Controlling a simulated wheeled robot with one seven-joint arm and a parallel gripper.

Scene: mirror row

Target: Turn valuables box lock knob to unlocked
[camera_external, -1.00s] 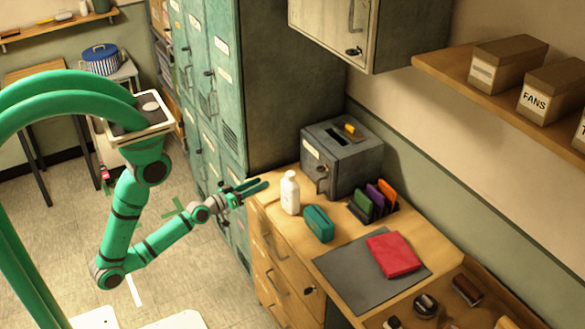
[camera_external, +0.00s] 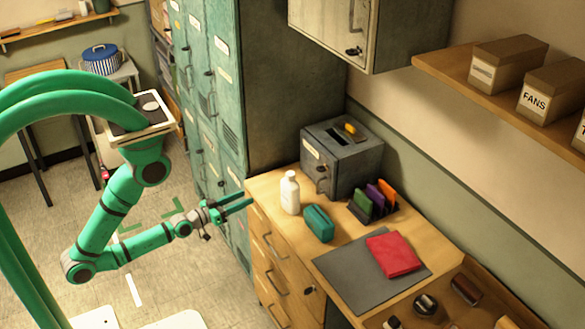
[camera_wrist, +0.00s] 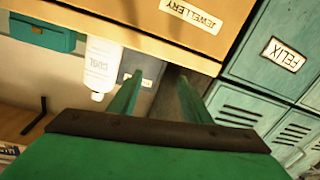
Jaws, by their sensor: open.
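The valuables box (camera_external: 353,163) is a grey metal box with a slot in its top, at the back of the wooden desk against the tall locker. Its lock knob (camera_external: 322,171) is on the front face, small and dark; its setting is too small to read. My gripper (camera_external: 249,202) is open and empty, off the desk's left edge, apart from the box and left of it. In the wrist view, which looks upside down, the fingers (camera_wrist: 160,80) are spread. Part of the grey box (camera_wrist: 151,69) shows beyond the left finger; its knob is not clear there.
A white bottle (camera_external: 290,194) stands on the desk between my gripper and the box. A teal case (camera_external: 319,224) and coloured folders (camera_external: 374,199) are nearby. Teal lockers (camera_external: 215,100) rise behind. A drawer labelled JEWELLERY (camera_wrist: 150,22) shows in the wrist view.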

